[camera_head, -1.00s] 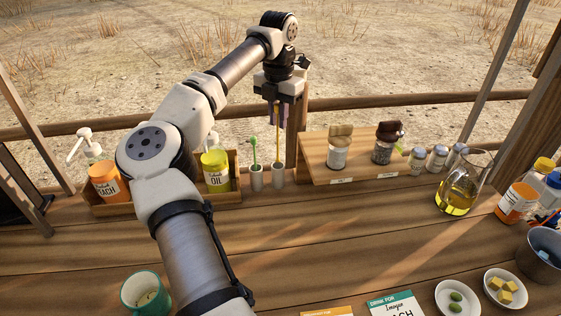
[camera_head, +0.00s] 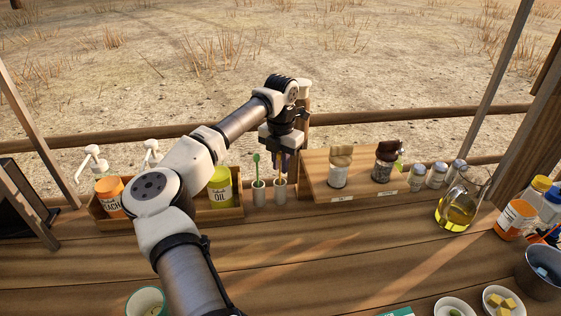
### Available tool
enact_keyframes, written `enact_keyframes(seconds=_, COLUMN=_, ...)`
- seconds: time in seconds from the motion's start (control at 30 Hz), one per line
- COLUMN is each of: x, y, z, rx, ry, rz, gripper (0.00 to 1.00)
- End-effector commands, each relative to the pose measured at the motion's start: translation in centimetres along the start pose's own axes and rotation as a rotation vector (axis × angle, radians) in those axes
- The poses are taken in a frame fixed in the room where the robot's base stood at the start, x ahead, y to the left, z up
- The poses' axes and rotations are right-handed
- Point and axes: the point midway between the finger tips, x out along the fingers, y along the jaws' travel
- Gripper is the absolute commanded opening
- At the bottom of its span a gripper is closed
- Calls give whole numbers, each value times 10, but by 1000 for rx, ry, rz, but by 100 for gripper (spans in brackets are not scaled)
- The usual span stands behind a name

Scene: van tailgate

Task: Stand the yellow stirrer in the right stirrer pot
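The yellow stirrer (camera_head: 282,173) is upright, with its upper part between the fingers of my gripper (camera_head: 282,162). The fingers appear shut on it, though they are small in view. Its lower end goes down into the mouth of the right stirrer pot (camera_head: 280,194), a small pale cylinder. Whether it touches the bottom is hidden. The left stirrer pot (camera_head: 259,197) stands close beside it and holds a green stirrer (camera_head: 257,168). My fingertips are just above the right pot's rim.
A wooden box with a yellow-green oil jar (camera_head: 220,190) and an orange jar (camera_head: 109,195) is to the left. A wooden board (camera_head: 318,187) with capped jars is just right of the pots. A glass jug (camera_head: 457,210) stands further right. The middle counter is clear.

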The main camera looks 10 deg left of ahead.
Motion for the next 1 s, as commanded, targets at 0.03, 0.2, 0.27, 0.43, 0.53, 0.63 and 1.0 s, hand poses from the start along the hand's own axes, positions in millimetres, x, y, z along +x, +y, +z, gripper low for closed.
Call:
enact_keyframes(seconds=0.03, x=0, y=0, z=0, rx=0, ry=0, rz=0, gripper=20)
enact_keyframes(seconds=0.2, x=0, y=0, z=0, rx=0, ry=0, rz=0, gripper=37)
enact_keyframes(seconds=0.27, x=0, y=0, z=0, rx=0, ry=0, rz=0, gripper=37)
enact_keyframes(seconds=0.43, x=-1, y=0, z=0, rx=0, ry=0, rz=0, gripper=37)
enact_keyframes(seconds=0.53, x=-6, y=0, z=0, rx=0, ry=-1, rz=1, gripper=37)
enact_keyframes(seconds=0.63, x=-17, y=1, z=0, rx=-2, ry=-2, rz=3, gripper=37)
enact_keyframes(seconds=1.0, x=-95, y=0, z=1, rx=-1, ry=-2, rz=2, gripper=37)
